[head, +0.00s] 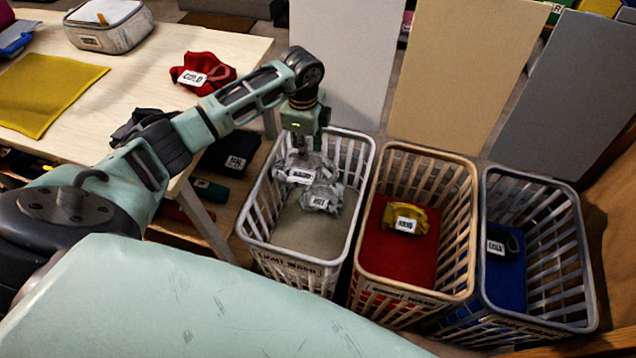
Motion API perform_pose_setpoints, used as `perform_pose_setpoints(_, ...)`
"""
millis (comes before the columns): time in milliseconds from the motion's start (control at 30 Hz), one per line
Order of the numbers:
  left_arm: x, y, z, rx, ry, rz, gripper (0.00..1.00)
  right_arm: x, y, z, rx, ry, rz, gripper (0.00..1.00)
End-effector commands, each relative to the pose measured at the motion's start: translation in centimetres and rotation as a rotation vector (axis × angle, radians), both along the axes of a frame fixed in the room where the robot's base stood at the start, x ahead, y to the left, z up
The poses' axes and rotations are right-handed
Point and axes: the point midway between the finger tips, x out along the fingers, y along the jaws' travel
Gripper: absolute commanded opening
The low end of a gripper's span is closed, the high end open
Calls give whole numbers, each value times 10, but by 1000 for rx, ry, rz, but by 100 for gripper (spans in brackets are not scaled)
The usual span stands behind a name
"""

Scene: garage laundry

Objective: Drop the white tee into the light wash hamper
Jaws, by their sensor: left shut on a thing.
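The light wash hamper (364,190) is the white slatted basket on the left of three, with a "LIGHT WASH" label on its front. My left gripper (304,148) points down inside its far part, below the rim. It is shut on a whitish crumpled garment, the white tee (294,165), which carries a small label. Another pale garment (322,200) with a tag lies just below and to the right, overlapping it in view. I cannot tell whether the tee touches it or the hamper floor. My right gripper is out of view.
A tan hamper (468,215) with a yellow garment (410,217) and a grey hamper (588,270) with a dark garment (508,242) stand to the right. A table (130,85) on the left holds a red garment (203,70). Tall panels stand behind the hampers.

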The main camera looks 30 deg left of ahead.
Motion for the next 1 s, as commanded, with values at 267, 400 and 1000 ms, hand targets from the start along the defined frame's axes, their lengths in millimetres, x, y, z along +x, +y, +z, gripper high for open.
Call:
perform_pose_setpoints(267,0,0,1,0,0,0,27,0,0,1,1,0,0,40)
perform_pose_setpoints(400,0,0,1,0,0,0,37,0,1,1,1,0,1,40)
perform_pose_setpoints(1000,1,0,51,0,-4,-2,37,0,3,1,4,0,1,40)
